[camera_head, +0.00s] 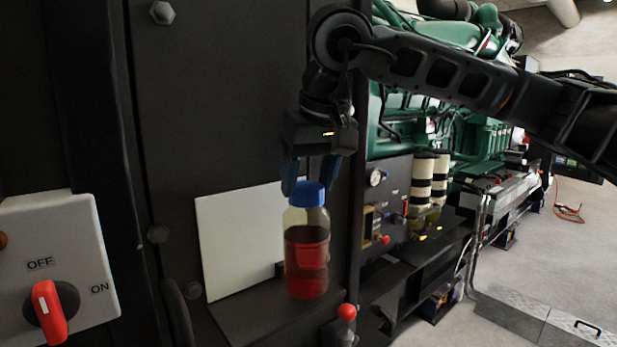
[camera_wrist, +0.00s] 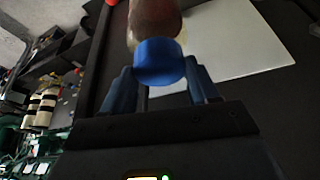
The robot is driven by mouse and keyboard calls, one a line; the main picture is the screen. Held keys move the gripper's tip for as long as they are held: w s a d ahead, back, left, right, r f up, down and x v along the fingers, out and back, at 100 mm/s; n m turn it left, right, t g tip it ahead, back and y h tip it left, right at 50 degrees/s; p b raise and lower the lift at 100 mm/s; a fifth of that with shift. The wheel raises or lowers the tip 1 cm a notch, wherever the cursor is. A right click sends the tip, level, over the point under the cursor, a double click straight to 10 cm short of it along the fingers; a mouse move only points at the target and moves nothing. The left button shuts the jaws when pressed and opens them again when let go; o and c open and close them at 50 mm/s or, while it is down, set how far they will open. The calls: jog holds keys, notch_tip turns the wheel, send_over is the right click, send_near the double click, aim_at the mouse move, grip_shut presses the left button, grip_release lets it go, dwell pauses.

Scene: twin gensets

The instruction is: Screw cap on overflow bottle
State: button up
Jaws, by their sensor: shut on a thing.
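The overflow bottle (camera_head: 307,254) is clear with red liquid and stands upright on a dark shelf (camera_head: 262,318). A blue cap (camera_head: 308,194) sits at its mouth; whether it is threaded on cannot be told. My gripper (camera_head: 310,178) points down from above with its blue fingers at the cap. In the wrist view, the cap (camera_wrist: 159,61) is between the two fingers of my gripper (camera_wrist: 161,84), which is shut on it. The bottle (camera_wrist: 153,18) shows beyond the cap there, partly cut off by the frame edge.
A white panel (camera_head: 240,238) leans behind the bottle. A red-knobbed lever (camera_head: 346,312) stands just right of the shelf. An OFF/ON switch box (camera_head: 52,268) is at the left. The green genset (camera_head: 440,125) and gauges stand at the right, with open floor beyond.

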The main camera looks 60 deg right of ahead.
jog(key=shift+c, duration=0.6)
jog(key=shift+f+m+b, duration=0.3)
jog(key=shift+m+b, duration=0.2)
jog(key=shift+b, duration=0.3)
jog(key=shift+w+a+m+h+b, duration=0.1)
jog(key=shift+m+h+b, duration=0.2)
jog(key=shift+m+b, duration=0.25)
jog(key=shift+r+m+g+h+b, duration=0.1)
jog(key=shift+m+g+h+b, duration=0.3)
jog(key=shift+m+b, duration=0.45)
jog(key=shift+r+m, duration=0.15)
jog(key=shift+m, duration=0.25)
jog(key=shift+w+a+f+m+g+b, duration=0.15)
jog(key=shift+m+g+b, duration=0.15)
jog(key=shift+m, duration=0.2)
jog(key=shift+f+m+g+b, duration=0.1)
jog(key=shift+m+g+b, duration=0.1)
jog(key=shift+m+b, duration=0.25)
jog(key=shift+r+m+g+h+b, duration=0.15)
jog(key=shift+m+g, duration=0.1)
jog(key=shift+m, duration=0.45)
jog(key=shift+r+m+g+h+b, duration=0.15)
jog(key=shift+m+g, duration=0.1)
jog(key=shift+m, duration=0.4)
jog(key=shift+f, duration=0.1)
